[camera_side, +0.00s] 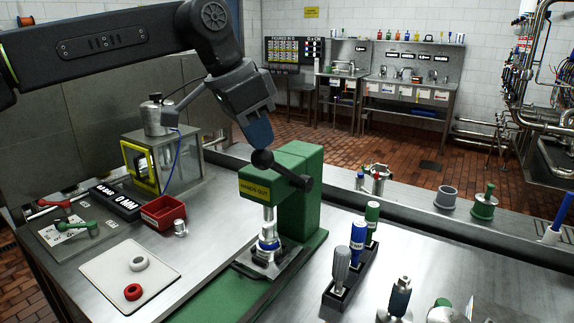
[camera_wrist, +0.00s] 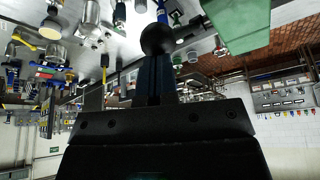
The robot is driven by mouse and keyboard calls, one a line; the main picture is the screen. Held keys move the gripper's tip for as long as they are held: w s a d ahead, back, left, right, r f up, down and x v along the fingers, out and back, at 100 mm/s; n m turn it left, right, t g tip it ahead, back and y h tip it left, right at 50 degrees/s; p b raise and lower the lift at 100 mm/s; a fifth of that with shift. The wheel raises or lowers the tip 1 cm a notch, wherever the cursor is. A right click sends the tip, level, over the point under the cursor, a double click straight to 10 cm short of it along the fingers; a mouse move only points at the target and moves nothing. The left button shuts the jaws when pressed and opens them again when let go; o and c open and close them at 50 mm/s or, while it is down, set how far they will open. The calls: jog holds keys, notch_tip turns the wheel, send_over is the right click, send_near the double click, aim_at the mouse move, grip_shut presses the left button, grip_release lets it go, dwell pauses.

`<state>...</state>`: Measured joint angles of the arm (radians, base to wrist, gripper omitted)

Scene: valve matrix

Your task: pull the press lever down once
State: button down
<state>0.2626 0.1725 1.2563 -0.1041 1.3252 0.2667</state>
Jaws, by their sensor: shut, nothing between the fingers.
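The green press (camera_side: 300,165) stands on the steel bench, with a yellow label on its head. Its black lever (camera_side: 284,172) runs from a hub on the press's right side up and left to a round black knob (camera_side: 262,160). My gripper (camera_side: 259,146) has its blue fingers shut and empty, pointing down at the top of the knob. They look in contact or nearly so; I cannot tell which. In the wrist view the knob (camera_wrist: 157,39) covers the fingertips (camera_wrist: 157,60), and the green press (camera_wrist: 236,22) is at upper right.
A red bin (camera_side: 163,213) and a white tray (camera_side: 130,271) with two rings lie left of the press. A black rack (camera_side: 349,278) with upright tools stands at right. A glass-sided box with a yellow frame (camera_side: 140,166) is behind left.

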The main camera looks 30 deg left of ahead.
jog(key=shift+s+f, duration=0.55)
jog(key=shift+f, duration=0.45)
jog(key=shift+s+f, duration=0.5)
jog(key=shift+f, duration=0.3)
